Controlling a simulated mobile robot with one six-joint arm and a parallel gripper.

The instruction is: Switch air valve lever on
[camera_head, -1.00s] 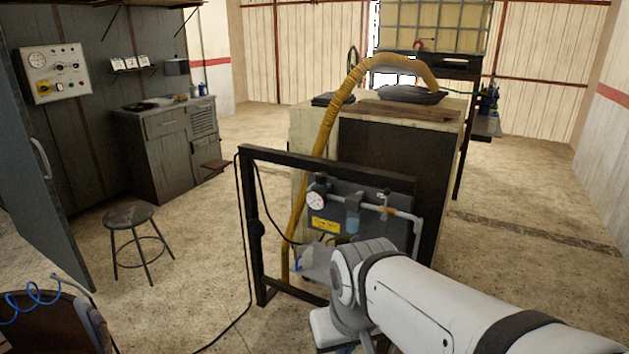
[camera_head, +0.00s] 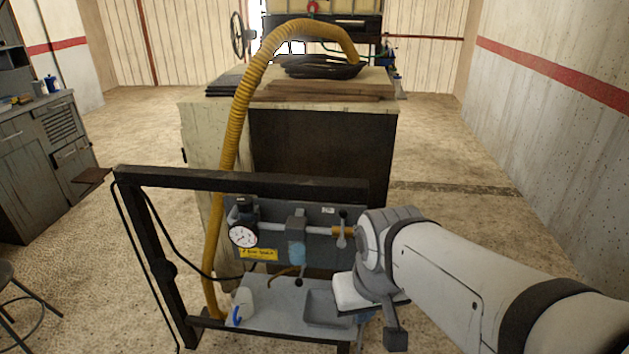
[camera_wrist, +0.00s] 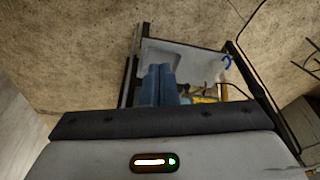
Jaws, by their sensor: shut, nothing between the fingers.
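The air panel (camera_head: 318,212) is a grey plate on a dark frame, with a round white gauge (camera_head: 243,236) and a blue-bowled filter unit (camera_head: 297,255). The small valve lever (camera_head: 343,230), with a dark knob at its top, stands roughly upright across the brass-coloured pipe fitting, just left of my wrist. Whether that is its on or off position I cannot tell. In the wrist view my gripper (camera_wrist: 158,72) shows as two blue fingers closed together and empty, over the grey tray. In the head view my wrist hides most of it. The lever is not clear in the wrist view.
The dark frame (camera_head: 250,181) surrounds the panel. Below it a grey shelf (camera_head: 270,311) holds a small bin (camera_head: 327,307) and a whitish bottle (camera_head: 245,303). A yellow hose (camera_head: 238,125) runs down at the left. A cabinet stands behind; open floor lies to the right.

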